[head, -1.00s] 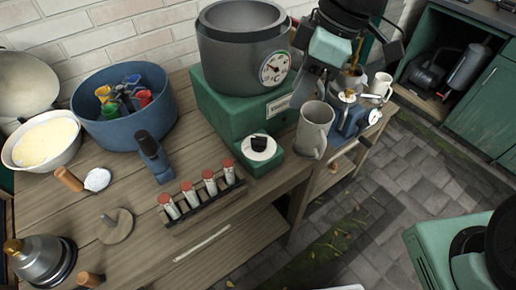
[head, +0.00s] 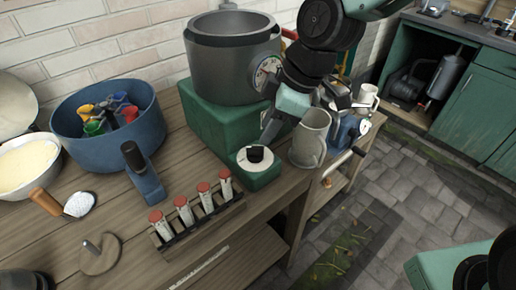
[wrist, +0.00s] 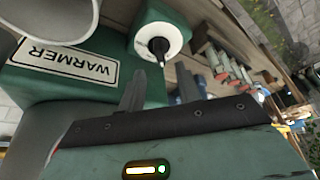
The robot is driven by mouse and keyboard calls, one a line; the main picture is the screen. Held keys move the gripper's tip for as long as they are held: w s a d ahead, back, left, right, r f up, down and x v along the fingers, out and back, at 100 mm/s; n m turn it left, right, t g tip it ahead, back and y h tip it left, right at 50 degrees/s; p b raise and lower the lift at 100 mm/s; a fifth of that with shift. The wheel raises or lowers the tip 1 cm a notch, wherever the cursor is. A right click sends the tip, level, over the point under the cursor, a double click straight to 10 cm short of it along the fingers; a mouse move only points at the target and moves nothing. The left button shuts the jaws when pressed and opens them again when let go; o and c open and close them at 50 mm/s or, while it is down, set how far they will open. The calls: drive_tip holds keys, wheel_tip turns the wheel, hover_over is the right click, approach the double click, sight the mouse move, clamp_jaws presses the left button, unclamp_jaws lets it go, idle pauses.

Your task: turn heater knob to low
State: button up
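The heater is a green box (head: 215,128) with a grey pot on top. Its knob (head: 255,154) is black on a round white dial, on a low green block at the heater's front. In the wrist view the black knob (wrist: 158,46) lies ahead of the fingertips, roughly in line with the gap between them. The label "WARMER" (wrist: 62,61) shows on the green side. My gripper (head: 268,138) is just above and behind the knob in the head view. In the wrist view my gripper (wrist: 158,76) has its two fingers apart with nothing between them.
A grey mug (head: 310,138) stands close right of the knob. A rack of red-capped vials (head: 205,199) is in front. The grey pot (head: 225,68) rises behind the knob.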

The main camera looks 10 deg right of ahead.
sight(256, 148)
drive_tip(key=b+x, duration=0.1)
drive_tip(key=x, duration=0.5)
drive_tip(key=shift+f, duration=0.15)
clamp_jaws()
